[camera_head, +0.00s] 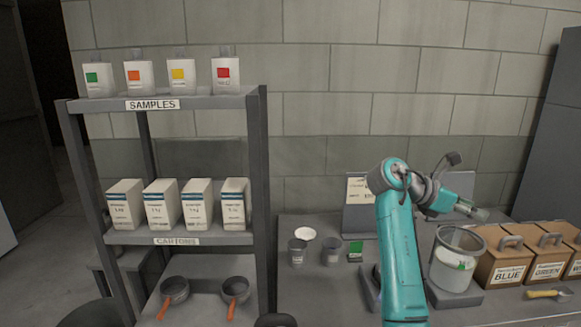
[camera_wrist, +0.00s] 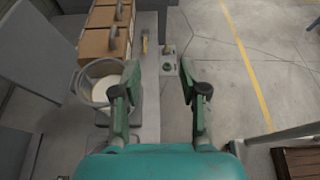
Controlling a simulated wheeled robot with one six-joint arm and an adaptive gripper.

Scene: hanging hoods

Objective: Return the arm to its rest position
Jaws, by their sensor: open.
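My teal arm reaches up beside the table (camera_head: 340,300) in the head view and bends to the right at its top. In the wrist view my gripper (camera_wrist: 159,92) is open, with its two fingers apart and nothing between them. The clear container (camera_head: 457,262) stands on a grey base below and beside the wrist in the head view. In the wrist view that container (camera_wrist: 84,88) lies behind and left of the left finger, which partly covers it.
Several brown boxes with handles, including BLUE (camera_head: 507,270), stand right of the container. A yellow-handled tool (camera_head: 548,293) lies before them. Two small cups (camera_head: 297,251) and a white dish (camera_head: 305,233) are left of my arm. A shelf rack (camera_head: 258,190) stands at left.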

